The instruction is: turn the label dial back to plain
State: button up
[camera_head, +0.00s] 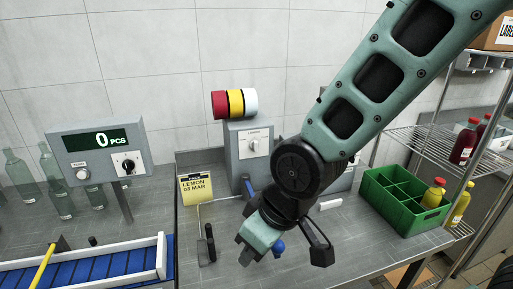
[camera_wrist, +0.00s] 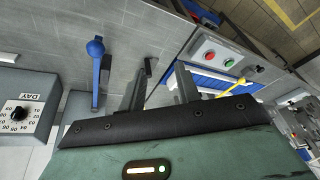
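A grey box (camera_head: 234,160) with red, yellow and white rolls (camera_head: 235,103) on top carries a small dial (camera_head: 254,144) on its front. The dial's lettering is too small to read, so its setting is unclear. My gripper (camera_head: 246,254) hangs below and in front of this box, over the counter, apart from the dial. In the wrist view its two fingers (camera_wrist: 160,72) are spread with nothing between them. A dial marked DAY (camera_wrist: 18,113) shows on a grey box at the left of that view.
A yellow card (camera_head: 195,188) reads LEMON 03 MAR. A counter display (camera_head: 97,140) reads 0 PCS. A blue-knobbed lever (camera_wrist: 95,50) stands near my gripper. A conveyor (camera_head: 85,272) lies front left, a green crate (camera_head: 405,205) right. A red-and-green button box (camera_wrist: 218,55) shows beyond.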

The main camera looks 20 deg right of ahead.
jog(key=w+a+f+m+t+y, duration=0.1)
jog(key=w+f+t+y, duration=0.2)
jog(key=w, duration=0.8)
jog(key=m+t+h+p, duration=0.2)
jog(key=m+t+h, duration=0.4)
jog(key=t, duration=0.6)
send_near(256, 147)
jog(key=w+p, duration=0.5)
jog(key=w, duration=0.2)
jog(key=shift+w+r+p, duration=0.1)
jog(key=shift+w+p, duration=0.2)
jog(key=shift+p, duration=0.05)
jog(key=shift+w, duration=0.85)
grip_shut()
